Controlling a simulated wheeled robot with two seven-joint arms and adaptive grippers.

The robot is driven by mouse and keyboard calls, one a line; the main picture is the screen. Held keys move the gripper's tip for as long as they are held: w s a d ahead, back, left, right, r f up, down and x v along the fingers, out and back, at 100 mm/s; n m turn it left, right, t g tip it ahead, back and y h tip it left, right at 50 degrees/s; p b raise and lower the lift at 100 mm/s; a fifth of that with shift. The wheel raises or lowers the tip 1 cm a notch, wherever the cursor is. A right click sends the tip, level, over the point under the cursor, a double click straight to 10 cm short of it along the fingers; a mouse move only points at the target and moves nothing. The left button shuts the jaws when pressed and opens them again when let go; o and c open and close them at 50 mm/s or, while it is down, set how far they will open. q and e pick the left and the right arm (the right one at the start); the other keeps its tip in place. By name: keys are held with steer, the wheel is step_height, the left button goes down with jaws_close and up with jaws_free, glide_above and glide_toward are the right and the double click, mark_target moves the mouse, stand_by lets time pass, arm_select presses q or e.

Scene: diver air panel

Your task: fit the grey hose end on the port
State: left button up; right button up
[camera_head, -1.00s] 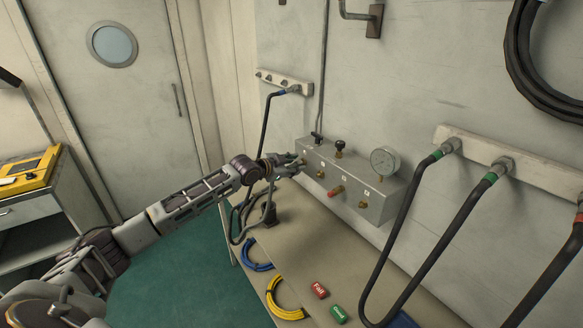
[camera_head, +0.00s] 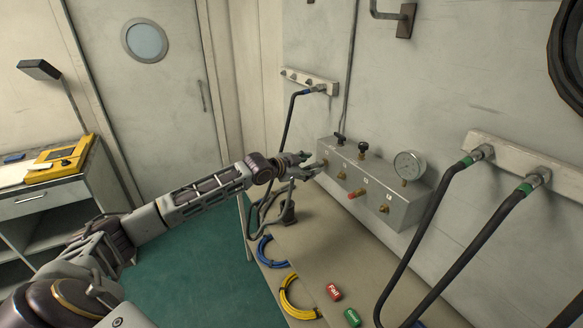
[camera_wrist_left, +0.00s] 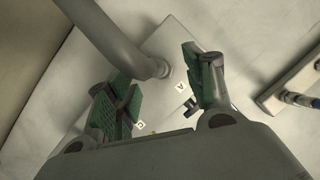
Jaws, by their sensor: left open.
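The grey panel box (camera_head: 398,207) is fixed to the wall, with a row of ports on its front. My left gripper (camera_head: 315,167) is at the box's left end, in front of the leftmost port. In the left wrist view its green-padded fingers (camera_wrist_left: 165,90) stand apart, with nothing clamped between them. The thick grey hose (camera_wrist_left: 112,36) comes in from the upper left there, and its end (camera_wrist_left: 163,69) appears to meet the panel face (camera_wrist_left: 180,45) by label A. How far it is seated cannot be told. In the head view the fingers mostly hide that end. My right gripper is out of view.
A gauge (camera_head: 408,165) and two black knobs stand on the box. Below is a bench (camera_head: 335,250) with blue (camera_head: 268,252) and yellow coils (camera_head: 292,300), and red (camera_head: 334,292) and green tags (camera_head: 352,317). Dark hoses hang from a right-hand rack (camera_head: 510,165); another rack (camera_head: 310,80) is upper left.

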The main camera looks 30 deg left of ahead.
arm_select(q)
steer(key=v, duration=0.8)
steer(key=shift+s, duration=0.25)
stand_by(0.4)
steer(key=shift+r, duration=0.15)
stand_by(0.6)
